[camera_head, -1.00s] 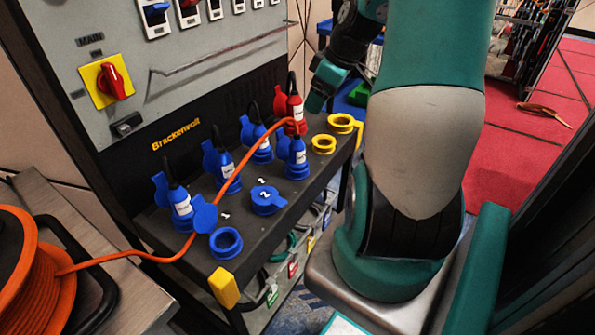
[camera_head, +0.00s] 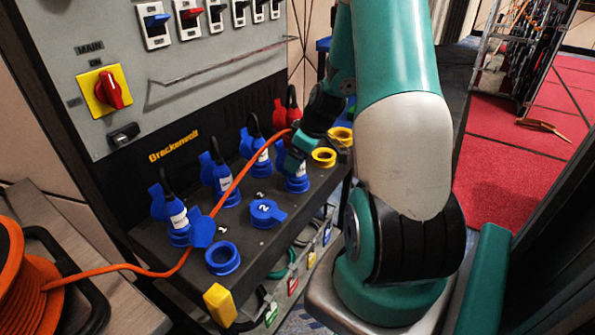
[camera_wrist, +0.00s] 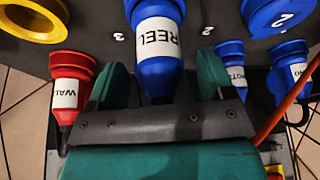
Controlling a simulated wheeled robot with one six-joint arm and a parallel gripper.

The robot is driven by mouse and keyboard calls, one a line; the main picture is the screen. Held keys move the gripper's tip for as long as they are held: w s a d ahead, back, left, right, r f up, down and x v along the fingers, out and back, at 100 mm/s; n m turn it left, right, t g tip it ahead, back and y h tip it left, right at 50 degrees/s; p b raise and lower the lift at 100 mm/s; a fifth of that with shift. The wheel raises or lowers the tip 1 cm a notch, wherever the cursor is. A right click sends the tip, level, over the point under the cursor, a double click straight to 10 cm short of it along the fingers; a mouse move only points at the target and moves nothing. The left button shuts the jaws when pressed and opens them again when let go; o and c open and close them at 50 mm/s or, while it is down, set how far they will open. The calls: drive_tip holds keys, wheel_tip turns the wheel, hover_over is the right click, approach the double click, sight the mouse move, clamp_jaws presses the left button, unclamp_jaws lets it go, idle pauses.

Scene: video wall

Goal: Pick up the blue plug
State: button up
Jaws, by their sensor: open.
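The blue plug labelled REEL (camera_wrist: 158,50) stands between the two fingers of my gripper (camera_wrist: 160,76) in the wrist view. The fingers are open, one on each side, with gaps visible beside the plug. In the head view my gripper (camera_head: 297,152) is over that blue plug (camera_head: 298,184), whose upper part it hides. Other blue plugs (camera_head: 179,215) stand in sockets to the left along the dark ledge.
A red plug labelled WALL (camera_wrist: 71,85) is close beside the left finger in the wrist view. Yellow rings (camera_head: 323,157) and empty blue sockets (camera_head: 223,257) sit on the ledge (camera_head: 243,235). An orange cord (camera_head: 232,188) crosses the ledge from the reel (camera_head: 28,270).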

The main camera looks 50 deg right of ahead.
drive_tip(key=shift+x, duration=0.9)
drive_tip(key=shift+r, duration=0.1)
drive_tip(key=c, duration=1.1)
